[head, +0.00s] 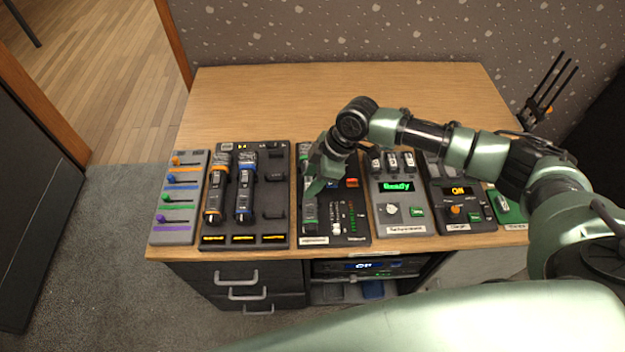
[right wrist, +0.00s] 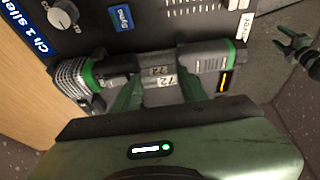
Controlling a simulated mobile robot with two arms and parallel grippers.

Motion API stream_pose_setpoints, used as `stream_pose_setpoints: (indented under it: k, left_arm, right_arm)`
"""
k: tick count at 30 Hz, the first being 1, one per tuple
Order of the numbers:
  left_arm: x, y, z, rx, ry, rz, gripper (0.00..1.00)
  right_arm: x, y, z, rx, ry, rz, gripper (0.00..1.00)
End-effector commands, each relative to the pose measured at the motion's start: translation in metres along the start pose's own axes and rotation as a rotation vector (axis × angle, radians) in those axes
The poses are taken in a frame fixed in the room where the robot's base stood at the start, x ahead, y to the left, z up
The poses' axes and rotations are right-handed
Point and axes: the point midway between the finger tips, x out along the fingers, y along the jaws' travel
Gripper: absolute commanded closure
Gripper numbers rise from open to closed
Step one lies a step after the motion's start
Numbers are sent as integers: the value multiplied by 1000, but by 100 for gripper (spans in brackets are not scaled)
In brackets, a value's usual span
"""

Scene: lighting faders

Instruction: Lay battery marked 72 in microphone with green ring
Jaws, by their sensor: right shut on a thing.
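The microphone with the green ring (head: 310,215) lies lengthwise in a slot of the dark panel, with its green ring (right wrist: 88,72) toward the head. My right gripper (head: 317,187) is low over its middle. In the right wrist view its fingers (right wrist: 160,90) are shut on the battery marked 72 (right wrist: 161,80), which sits at the middle of the microphone body (right wrist: 212,62). I cannot tell whether the battery is seated. My left gripper (right wrist: 288,44) shows small at the right of the right wrist view, fingers apart, with nothing between them.
Orange-ringed (head: 215,190) and blue-ringed (head: 245,190) microphones lie in the panel to the left. A fader board (head: 178,235) is at the far left. A charger panel (head: 405,228) showing "Ready" and another control panel (head: 460,222) stand to the right. The desk's back (head: 330,90) is clear.

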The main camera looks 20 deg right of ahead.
Motion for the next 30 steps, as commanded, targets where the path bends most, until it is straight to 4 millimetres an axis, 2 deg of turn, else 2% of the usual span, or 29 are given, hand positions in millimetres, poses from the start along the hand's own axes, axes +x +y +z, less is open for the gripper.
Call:
stream_pose_setpoints:
  k: [1, 30]
  left_arm:
    - [2, 0, 0, 0, 0, 0, 46]
    - [7, 4, -1, 2, 2, 4, 46]
  right_arm:
    - [12, -9, 11, 3, -23, -21, 96]
    - [23, -10, 18, 2, -27, -20, 97]
